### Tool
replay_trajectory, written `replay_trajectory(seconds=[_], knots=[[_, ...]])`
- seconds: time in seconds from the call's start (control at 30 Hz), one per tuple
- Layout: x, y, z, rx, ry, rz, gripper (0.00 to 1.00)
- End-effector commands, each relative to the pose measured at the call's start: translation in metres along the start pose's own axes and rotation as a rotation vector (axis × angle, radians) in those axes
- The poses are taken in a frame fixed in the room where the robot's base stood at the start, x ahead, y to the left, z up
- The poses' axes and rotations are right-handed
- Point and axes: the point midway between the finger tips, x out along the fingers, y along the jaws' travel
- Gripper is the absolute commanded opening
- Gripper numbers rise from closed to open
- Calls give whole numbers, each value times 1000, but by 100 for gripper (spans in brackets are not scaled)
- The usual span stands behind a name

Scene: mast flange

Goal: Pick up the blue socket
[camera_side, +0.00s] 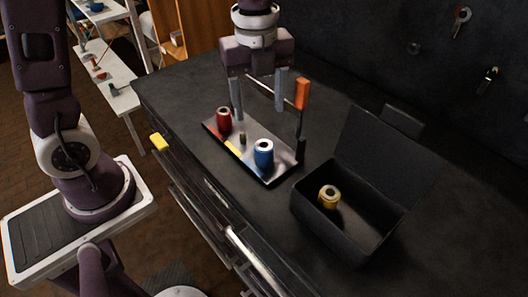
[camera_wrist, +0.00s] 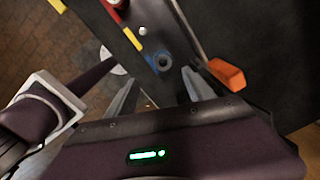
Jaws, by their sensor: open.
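The blue socket (camera_side: 263,154) stands upright at the near right end of a metal tray (camera_side: 279,174) on the dark bench. It also shows in the wrist view (camera_wrist: 163,62), between and just beyond my fingertips. My gripper (camera_side: 259,113) is open and empty, pointing down above the tray. Its fingers are spread apart, higher than the blue socket and not touching it. In the wrist view my gripper (camera_wrist: 160,74) has one finger on each side of the socket's image.
A red socket (camera_side: 224,120) stands on the tray's far left part. A thin frame with an orange block (camera_side: 302,93) rises on the tray's right side, close to my right finger. An open dark box (camera_side: 365,245) holds a yellow socket (camera_side: 329,198). A yellow block (camera_side: 159,142) sits at the bench edge.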

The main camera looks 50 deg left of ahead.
Motion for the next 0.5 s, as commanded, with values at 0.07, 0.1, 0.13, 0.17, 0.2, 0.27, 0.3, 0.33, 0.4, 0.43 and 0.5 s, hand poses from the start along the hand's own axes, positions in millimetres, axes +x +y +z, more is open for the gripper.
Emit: replay_trajectory(seconds=[0.07,0.1,0.13,0.17,0.2,0.27,0.3,0.33,0.4,0.43,0.5], knots=[[10,-7,-1,96,14,20,62],[15,-8,-1,123,18,26,62],[20,-9,-1,134,20,27,62],[26,-8,-1,139,21,30,62],[35,-7,-2,140,21,32,62],[50,-7,-2,140,21,32,62],[58,-6,-2,139,20,31,62],[64,-6,-2,139,20,31,62],[74,-6,-2,138,19,29,62],[78,-6,-2,138,19,28,62],[86,-6,-3,137,19,28,62]])
